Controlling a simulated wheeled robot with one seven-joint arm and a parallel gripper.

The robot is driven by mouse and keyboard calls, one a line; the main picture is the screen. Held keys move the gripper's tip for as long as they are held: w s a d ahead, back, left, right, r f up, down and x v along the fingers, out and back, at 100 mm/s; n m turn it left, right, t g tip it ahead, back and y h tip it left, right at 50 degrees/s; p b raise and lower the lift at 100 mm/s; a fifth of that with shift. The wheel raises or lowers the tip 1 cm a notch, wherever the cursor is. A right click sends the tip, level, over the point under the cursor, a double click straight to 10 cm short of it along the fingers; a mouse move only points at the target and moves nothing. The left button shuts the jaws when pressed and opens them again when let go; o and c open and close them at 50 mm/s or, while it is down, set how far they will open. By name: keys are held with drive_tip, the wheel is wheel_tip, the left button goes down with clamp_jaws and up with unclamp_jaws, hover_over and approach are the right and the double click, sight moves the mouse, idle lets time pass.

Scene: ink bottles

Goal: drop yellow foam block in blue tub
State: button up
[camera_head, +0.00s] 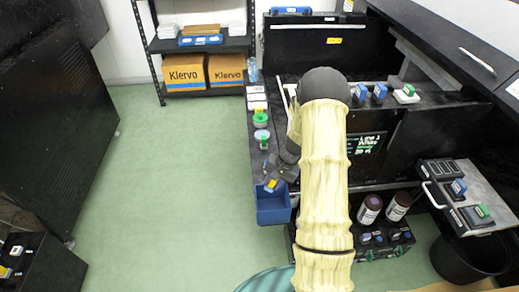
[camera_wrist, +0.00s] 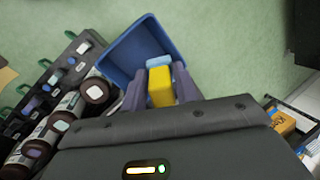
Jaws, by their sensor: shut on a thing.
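The yellow foam block (camera_wrist: 161,88) is held between the two fingers of my gripper (camera_wrist: 157,82) in the wrist view. In the head view a small yellow patch of the block (camera_head: 272,184) shows at my gripper (camera_head: 274,179), just over the blue tub. The blue tub (camera_head: 272,213) stands low beside the dark bench. In the wrist view the open blue tub (camera_wrist: 117,57) lies beyond the fingertips and block. A light blue thing (camera_wrist: 157,61) shows just past the block; I cannot tell whether it lies inside the tub.
A shelf with Klervo boxes (camera_head: 185,74) is at the back. The green floor (camera_head: 175,180) left of the tub is clear.

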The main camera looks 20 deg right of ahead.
drive_tip(key=d+f, duration=0.1)
drive_tip(key=d+f+m+b, duration=0.1)
drive_tip(key=shift+w+d+t+b, duration=0.15)
drive_tip(key=shift+d+t+b, duration=0.15)
drive_tip(key=shift+d, duration=0.05)
drive_tip(key=shift+f, duration=0.1)
wheel_tip(320, 180, down, 6)
drive_tip(key=b, duration=0.4)
drive_tip(key=shift+b, duration=0.35)
drive_tip(key=o, duration=1.1)
drive_tip(key=shift+o, duration=0.2)
drive_tip(key=shift+r, duration=0.2)
